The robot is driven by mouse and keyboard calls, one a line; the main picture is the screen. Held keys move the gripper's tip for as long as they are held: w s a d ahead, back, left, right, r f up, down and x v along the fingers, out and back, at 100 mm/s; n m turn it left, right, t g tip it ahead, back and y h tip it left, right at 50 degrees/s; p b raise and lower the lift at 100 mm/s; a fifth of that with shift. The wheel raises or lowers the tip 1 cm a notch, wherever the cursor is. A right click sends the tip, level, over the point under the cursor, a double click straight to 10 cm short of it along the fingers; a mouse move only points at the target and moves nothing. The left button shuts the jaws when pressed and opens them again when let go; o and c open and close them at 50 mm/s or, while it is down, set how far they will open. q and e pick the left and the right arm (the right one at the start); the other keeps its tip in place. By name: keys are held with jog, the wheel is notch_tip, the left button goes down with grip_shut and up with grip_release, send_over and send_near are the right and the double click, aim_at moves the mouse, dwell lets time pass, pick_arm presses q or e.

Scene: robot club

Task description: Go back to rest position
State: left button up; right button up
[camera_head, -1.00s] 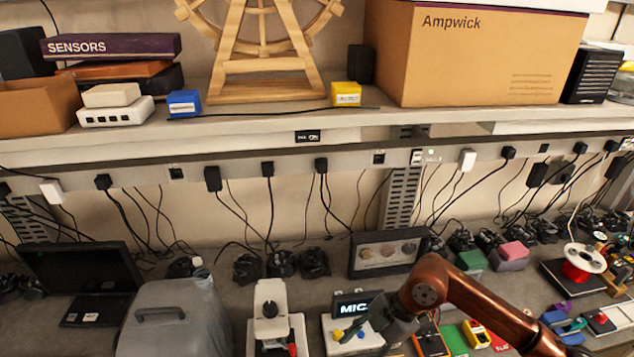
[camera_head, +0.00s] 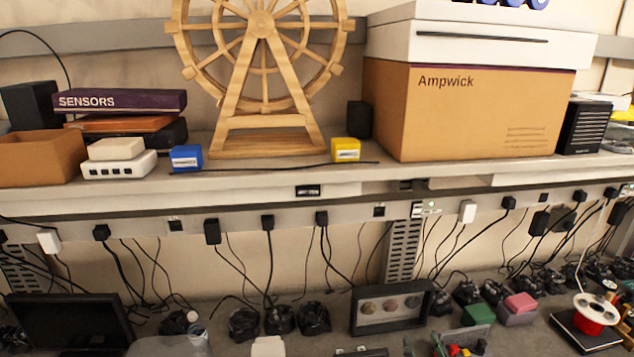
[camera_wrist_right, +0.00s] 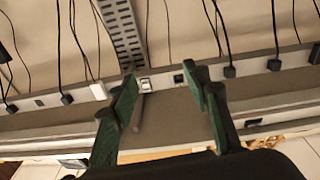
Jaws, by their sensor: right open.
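My right gripper (camera_wrist_right: 163,88) shows in the right wrist view. Its two dark green fingers are spread apart, with nothing between them. Behind the gap is the grey power rail (camera_wrist_right: 165,80) with plugs and cables; the fingers appear clear of it. I cannot make out the right gripper in the head view. My left gripper is in neither view.
The power rail (camera_head: 340,206) runs under a shelf holding a wooden wheel model (camera_head: 263,90), an Ampwick box (camera_head: 460,115) and a SENSORS box (camera_head: 120,101). The bench below holds a dark monitor (camera_head: 65,322), a knob panel (camera_head: 390,306) and a spool (camera_head: 595,308).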

jog(key=s+d+f+m+g+h, duration=0.15)
jog(key=s+d+f+g, duration=0.3)
jog(key=f, duration=0.55)
jog(key=s+d+f+m+g+h, duration=0.1)
jog(key=s+d+f+g+h, duration=0.35)
jog(key=f, duration=0.65)
jog(key=s+f+g+y, duration=0.25)
jog(key=s+f, duration=0.35)
jog(key=s, duration=0.4)
jog(key=s+f+g+y, duration=0.1)
jog(key=s+f+g, duration=0.3)
jog(key=s+f, duration=0.5)
jog(key=s+f+n+g+b, duration=0.1)
jog(key=s+f+b, duration=0.15)
jog(key=f, duration=1.35)
jog(key=s+f+n+b, duration=0.1)
jog(key=f+b, duration=0.2)
jog(key=f, duration=1.3)
jog(key=s+f+g+b, duration=0.1)
jog(key=s+f+b, duration=0.3)
jog(key=s+f, duration=1.6)
notch_tip(320, 180, down, 3)
jog(key=shift+a+f, duration=0.15)
jog(key=shift+a, duration=0.3)
